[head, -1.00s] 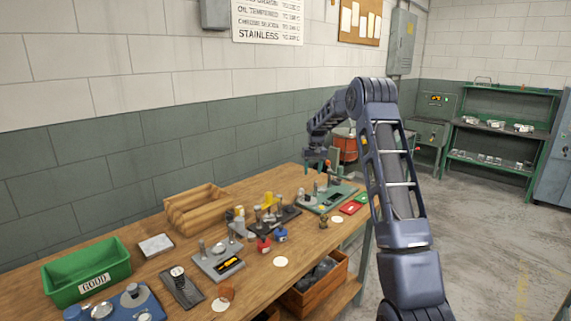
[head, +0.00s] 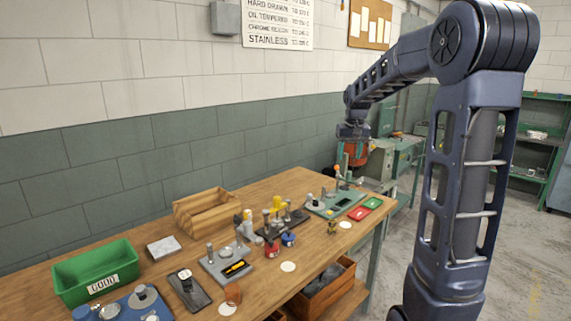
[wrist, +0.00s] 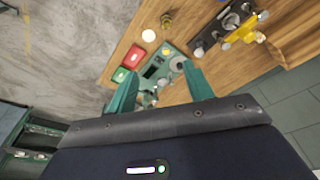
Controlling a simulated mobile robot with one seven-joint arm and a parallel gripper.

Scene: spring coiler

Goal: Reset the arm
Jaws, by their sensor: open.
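My arm (head: 465,150) rises at the right of the head view, bends at a high elbow and reaches out over the far end of the bench. My gripper (head: 350,158) hangs down there, above the green fixture plate (head: 332,204). In the wrist view my gripper (wrist: 160,88) shows two green fingers spread apart, with nothing held between them. The green fixture plate (wrist: 158,68) lies below and beyond the fingertips.
The wooden bench (head: 255,282) holds a green GOOD bin (head: 65,288), a wooden tray (head: 198,222), and several small fixtures. Red (head: 358,214) and green (head: 373,203) trays lie near its right edge. An orange bucket (head: 357,156) stands behind the gripper. Floor is open at right.

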